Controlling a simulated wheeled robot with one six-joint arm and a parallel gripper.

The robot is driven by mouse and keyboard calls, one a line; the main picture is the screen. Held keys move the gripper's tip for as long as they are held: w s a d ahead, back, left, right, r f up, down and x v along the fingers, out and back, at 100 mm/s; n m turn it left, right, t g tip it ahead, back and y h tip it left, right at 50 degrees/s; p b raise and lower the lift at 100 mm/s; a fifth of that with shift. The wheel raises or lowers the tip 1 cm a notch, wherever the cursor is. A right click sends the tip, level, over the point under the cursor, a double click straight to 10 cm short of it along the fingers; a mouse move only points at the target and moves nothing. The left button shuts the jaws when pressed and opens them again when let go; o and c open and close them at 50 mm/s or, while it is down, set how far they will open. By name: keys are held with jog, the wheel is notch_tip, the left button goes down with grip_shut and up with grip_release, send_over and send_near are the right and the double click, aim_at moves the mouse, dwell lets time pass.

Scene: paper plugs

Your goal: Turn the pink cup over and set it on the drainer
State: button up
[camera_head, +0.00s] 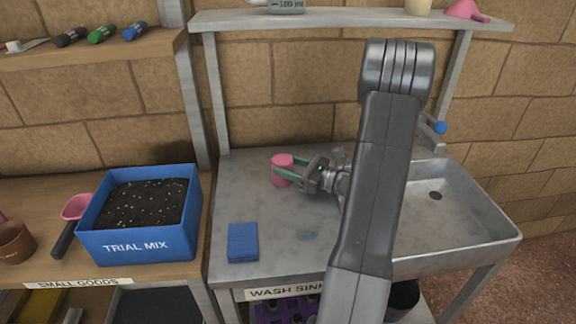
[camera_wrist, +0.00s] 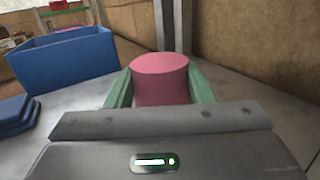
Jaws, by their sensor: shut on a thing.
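The pink cup (camera_head: 281,172) is between the green fingers of my gripper (camera_head: 287,170), which is shut on it. The cup stands about upright with a flat, closed-looking pink face on top; no opening shows. It also shows between the fingers in the wrist view (camera_wrist: 160,82). It is over the back left of the flat metal board (camera_head: 240,195) beside the sink basin; I cannot tell whether its lower end touches the board. No separate drainer rack is visible.
A blue pad (camera_head: 242,242) lies at the board's front left. A blue box of soil (camera_head: 135,247) stands on the wooden bench to the left. The sink basin (camera_head: 440,215) is on the right, partly behind my arm. A metal shelf (camera_head: 340,20) spans above.

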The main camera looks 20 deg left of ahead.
jog(key=shift+f, duration=0.3)
jog(key=o, duration=1.1)
jog(key=shift+r, duration=0.1)
notch_tip(320, 180, up, 10)
jog(key=shift+f+p, duration=0.1)
jog(key=shift+p, duration=0.2)
jog(key=shift+f, duration=0.1)
notch_tip(320, 180, down, 10)
jog(key=shift+r+b, duration=0.1)
jog(key=shift+b, duration=0.35)
jog(key=shift+r, duration=0.35)
